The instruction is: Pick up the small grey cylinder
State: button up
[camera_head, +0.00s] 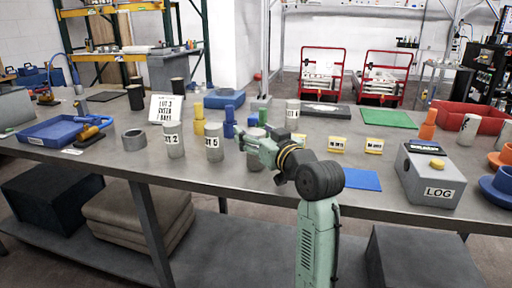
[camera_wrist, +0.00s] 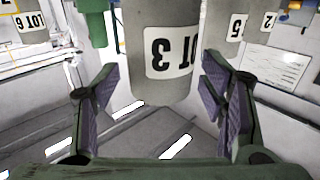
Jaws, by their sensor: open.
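A grey cylinder with a white lot label (camera_wrist: 155,60) is in the middle of the wrist view, its label upside down, apparently reading LOT 3. In the head view this cylinder (camera_head: 256,162) stands on the bench, partly hidden by my gripper. My gripper (camera_wrist: 158,75) is open, with one purple-padded finger on each side of the cylinder in the picture. Bare gaps show on both sides of it. How deep it sits between the fingers I cannot tell. In the head view my gripper (camera_head: 257,143) is at the cylinder from the right.
Grey cylinders labelled LOT 2 (camera_head: 174,140) and LOT 5 (camera_head: 214,142) stand left of it. Blue (camera_head: 229,123) and yellow (camera_head: 199,119) pieces stand just behind. A labelled cylinder (camera_head: 293,113) stands behind right. A blue mat (camera_head: 360,180) and grey LOG box (camera_head: 431,178) lie to the right.

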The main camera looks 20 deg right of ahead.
grip_shut()
dwell(0.8)
